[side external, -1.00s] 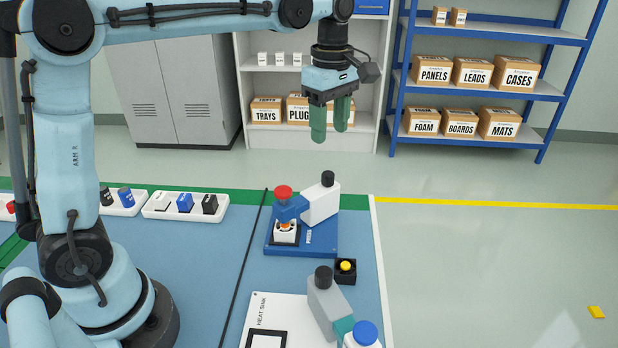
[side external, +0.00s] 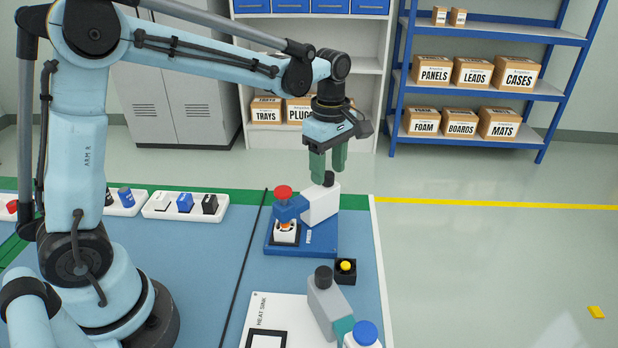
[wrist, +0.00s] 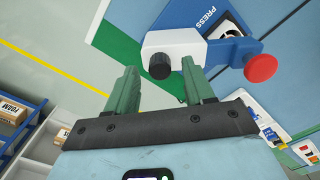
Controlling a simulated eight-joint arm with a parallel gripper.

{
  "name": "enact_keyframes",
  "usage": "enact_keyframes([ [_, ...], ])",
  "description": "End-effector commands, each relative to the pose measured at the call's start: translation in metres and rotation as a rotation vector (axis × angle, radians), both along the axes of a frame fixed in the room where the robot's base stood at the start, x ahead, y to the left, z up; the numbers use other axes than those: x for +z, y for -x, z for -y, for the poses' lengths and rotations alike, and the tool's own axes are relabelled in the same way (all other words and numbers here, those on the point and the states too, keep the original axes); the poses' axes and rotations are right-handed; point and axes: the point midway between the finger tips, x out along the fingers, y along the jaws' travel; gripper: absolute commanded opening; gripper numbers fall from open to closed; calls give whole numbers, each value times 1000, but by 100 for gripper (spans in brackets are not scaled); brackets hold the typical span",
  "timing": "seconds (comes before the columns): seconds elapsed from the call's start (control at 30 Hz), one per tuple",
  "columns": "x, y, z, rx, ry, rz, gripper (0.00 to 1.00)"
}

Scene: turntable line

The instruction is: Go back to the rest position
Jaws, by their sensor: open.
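My gripper (side external: 328,168) has green fingers, open and empty. In the side view it hangs fingers-down just above and behind the blue press (side external: 330,245). The press has a white arm body with a black knob (side external: 328,179) and a red knob (side external: 283,192) over a white piece in its seat. In the wrist view the two fingers (wrist: 160,88) stand apart, with the press's white body (wrist: 182,44) and red knob (wrist: 261,68) beyond them. I cannot tell from these views how close the fingers are to the press.
A yellow button on a black box (side external: 346,267), a heat sink station (side external: 282,310) and a blue-capped bottle (side external: 364,334) stand at the front. White trays (side external: 160,212) hold small parts at left. Shelves with boxes (side external: 470,98) stand behind. Open floor lies right of the table.

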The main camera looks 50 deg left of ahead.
Motion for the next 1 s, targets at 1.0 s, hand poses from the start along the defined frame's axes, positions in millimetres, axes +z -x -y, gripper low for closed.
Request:
enact_keyframes([
  [1.0, -8, 0, 0, -867, 0, 0, 53],
])
